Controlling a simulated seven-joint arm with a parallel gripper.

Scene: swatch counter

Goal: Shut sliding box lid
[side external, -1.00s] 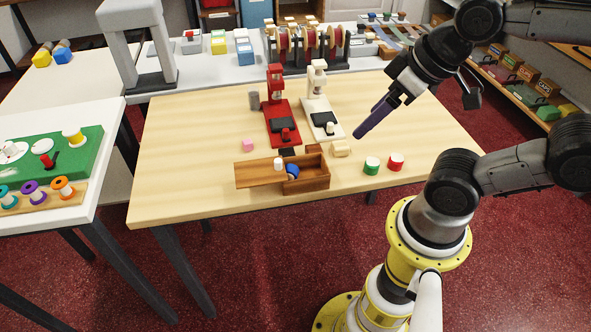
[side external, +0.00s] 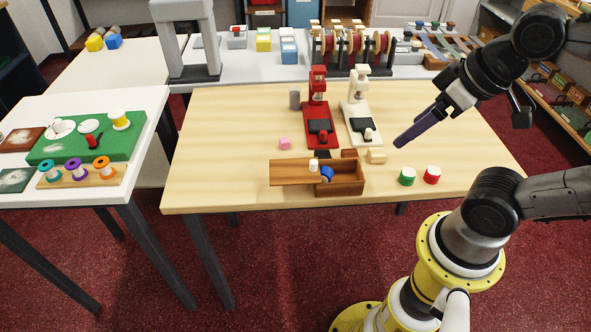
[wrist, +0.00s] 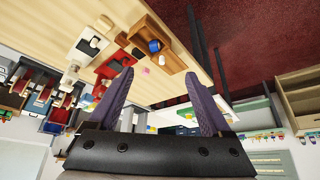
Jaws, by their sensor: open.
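The wooden sliding box (side external: 345,188) stands near the front edge of the table. Its flat wooden lid (side external: 290,174) is slid out to the left and overhangs that side, leaving the right part of the box open. A white knob (side external: 313,165) stands on the lid near the opening. A blue round thing (side external: 327,174) shows in the opening. My gripper (side external: 400,144) is above the table, up and right of the box, apart from it. In the wrist view my gripper (wrist: 160,90) has its two purple fingers spread with nothing between them; the box (wrist: 150,30) appears beyond them.
A red press (side external: 318,115) and a white press (side external: 360,115) stand behind the box. A wooden block (side external: 376,156), a green cylinder (side external: 407,177) and a red cylinder (side external: 432,175) are to its right. A pink cube (side external: 284,144) lies behind the lid. The table's left part is clear.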

